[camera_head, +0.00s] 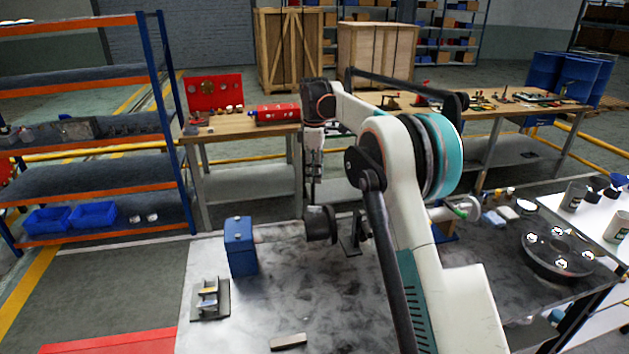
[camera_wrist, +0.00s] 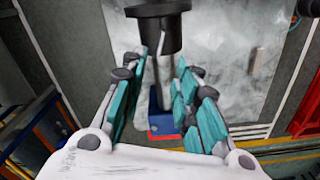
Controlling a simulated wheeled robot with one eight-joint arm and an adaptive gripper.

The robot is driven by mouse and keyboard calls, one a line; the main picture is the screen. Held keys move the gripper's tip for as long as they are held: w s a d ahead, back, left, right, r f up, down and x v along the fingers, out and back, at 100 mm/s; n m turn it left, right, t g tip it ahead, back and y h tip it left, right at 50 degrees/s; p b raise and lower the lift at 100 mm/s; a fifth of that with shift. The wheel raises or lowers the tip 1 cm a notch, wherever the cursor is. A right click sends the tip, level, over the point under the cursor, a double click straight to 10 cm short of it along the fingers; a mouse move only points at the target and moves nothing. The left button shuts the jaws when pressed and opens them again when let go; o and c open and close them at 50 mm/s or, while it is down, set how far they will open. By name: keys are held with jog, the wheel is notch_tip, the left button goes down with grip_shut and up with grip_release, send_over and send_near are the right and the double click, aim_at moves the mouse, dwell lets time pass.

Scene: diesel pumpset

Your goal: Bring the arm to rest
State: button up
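My white arm (camera_head: 410,195) with teal joint covers reaches over the grey workbench (camera_head: 300,285) in the head view. My gripper (camera_head: 314,185) hangs down from it, above a dark cylinder (camera_head: 320,225) joined to a grey shaft (camera_head: 280,233). In the wrist view, my gripper (camera_wrist: 163,75) has its teal fingers apart. The shaft (camera_wrist: 163,82) shows between them, with the dark cylinder (camera_wrist: 158,30) beyond the tips. The fingers do not appear closed on the shaft. I cannot tell whether they touch it.
A blue block (camera_head: 241,248) stands at the shaft's left end. A small grey fixture (camera_head: 210,300) and a flat grey bar (camera_head: 288,341) lie nearer. The front middle of the bench is mostly clear.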

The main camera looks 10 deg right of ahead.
jog(key=shift+r, duration=0.1)
jog(key=s+r+m+t+b, duration=0.2)
jog(key=s+r+m, duration=0.2)
jog(key=s, duration=0.7)
jog(key=s+r+m+t+b, duration=0.25)
jog(key=s+r, duration=0.25)
jog(key=s, duration=0.7)
jog(key=s+f+m+t+b, duration=0.1)
jog(key=s+f, duration=0.3)
jog(key=s, duration=0.4)
jog(key=s+f+m+b, duration=0.1)
jog(key=s+f+m, duration=0.3)
jog(key=s, duration=0.4)
jog(key=s+f+m+t+b, duration=0.1)
jog(key=s+f+m, duration=0.1)
jog(key=s+f, duration=0.4)
jog(key=shift+s+m+t+b, duration=0.35)
jog(key=shift+s, duration=0.75)
